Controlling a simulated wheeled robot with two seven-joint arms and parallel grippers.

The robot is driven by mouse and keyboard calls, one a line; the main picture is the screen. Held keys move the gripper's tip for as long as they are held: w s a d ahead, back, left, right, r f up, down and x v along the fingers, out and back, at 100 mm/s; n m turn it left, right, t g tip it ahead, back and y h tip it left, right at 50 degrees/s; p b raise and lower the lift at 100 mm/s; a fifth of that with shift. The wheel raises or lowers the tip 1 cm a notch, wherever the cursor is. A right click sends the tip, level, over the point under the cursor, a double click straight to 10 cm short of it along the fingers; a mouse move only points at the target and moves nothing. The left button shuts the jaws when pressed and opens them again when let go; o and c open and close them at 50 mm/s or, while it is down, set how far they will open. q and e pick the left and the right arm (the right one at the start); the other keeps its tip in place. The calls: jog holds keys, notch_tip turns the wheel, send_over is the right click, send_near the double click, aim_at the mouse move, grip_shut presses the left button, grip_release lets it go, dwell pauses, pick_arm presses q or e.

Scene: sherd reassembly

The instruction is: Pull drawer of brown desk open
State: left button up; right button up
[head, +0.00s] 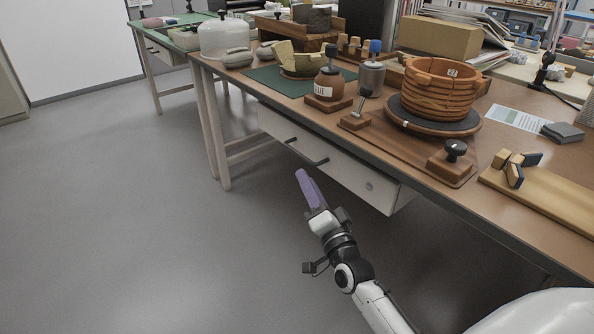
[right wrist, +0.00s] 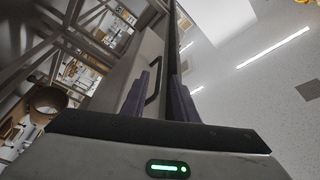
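The brown desk (head: 330,122) stands across the middle of the head view. Its pale drawer (head: 345,171) sits under the top, with a dark bar handle (head: 308,153) and a round lock on the front. The drawer looks closed. My right gripper (head: 302,174), with purple fingers, is in front of the drawer, a little below the handle in the picture. In the right wrist view its two fingers (right wrist: 163,78) are apart, and the dark handle (right wrist: 155,78) shows between them, beyond the fingers. Contact with it cannot be told. My left gripper is not in view.
On the desk top are a banded clay pot (head: 440,92) on a round stand, a small labelled jar (head: 327,86), a green mat (head: 262,77) and a wooden board (head: 545,196). A green table (head: 150,32) stands at the back left. The floor left of the desk is clear.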

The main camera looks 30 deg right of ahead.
aim_at(296, 151)
jog(key=shift+m+h, duration=0.3)
jog(key=b+x, duration=0.1)
jog(key=x, duration=0.2)
jog(key=b+x, duration=0.1)
jog(key=x, duration=0.2)
jog(key=b+x, duration=0.1)
jog(key=x, duration=0.3)
jog(key=shift+s+d+r, duration=0.15)
jog(key=shift+d, duration=0.1)
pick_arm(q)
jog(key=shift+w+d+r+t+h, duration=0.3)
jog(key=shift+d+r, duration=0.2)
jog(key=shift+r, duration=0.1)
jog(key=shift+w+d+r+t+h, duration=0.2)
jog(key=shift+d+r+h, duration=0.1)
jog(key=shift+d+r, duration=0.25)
pick_arm(e)
jog(key=shift+w+d+r, duration=0.1)
jog(key=shift+w+r, duration=0.1)
jog(key=shift+w, duration=0.2)
jog(key=shift+c, duration=0.4)
grip_shut()
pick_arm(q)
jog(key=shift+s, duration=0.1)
